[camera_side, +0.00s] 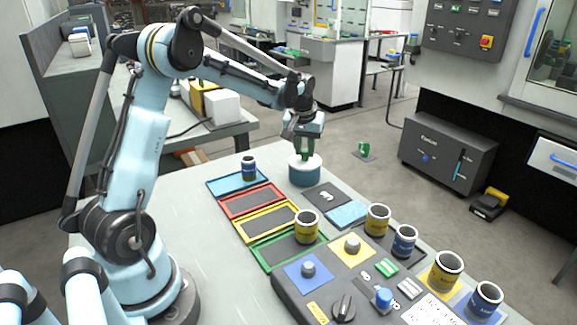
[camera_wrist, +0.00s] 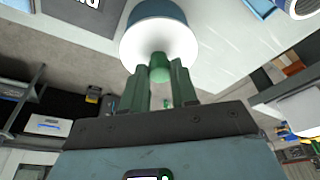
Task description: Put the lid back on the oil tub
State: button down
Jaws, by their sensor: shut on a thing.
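The oil tub (camera_side: 305,177) is a round blue tub at the far end of the table in the side view. Its blue wall also shows at the top of the wrist view (camera_wrist: 158,10). The white round lid (camera_wrist: 150,42) with a green knob (camera_wrist: 159,68) is at the tub's top, and its edge shows in the side view (camera_side: 293,160). I see no clear gap between lid and tub, but cannot tell whether the lid is fully seated. My gripper (camera_side: 306,153), also in the wrist view (camera_wrist: 159,80), is directly above, its green fingers shut on the knob.
Blue, red, yellow and green framed trays (camera_side: 252,201) lie left of centre; a dark blue can (camera_side: 249,169) stands in the blue one. A dark card (camera_side: 325,197) lies close to the tub. Several cans and a control panel (camera_side: 330,280) fill the front right.

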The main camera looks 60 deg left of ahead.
jog(key=shift+c, duration=2.4)
grip_release()
jog(key=shift+r, duration=0.15)
notch_tip(320, 180, up, 9)
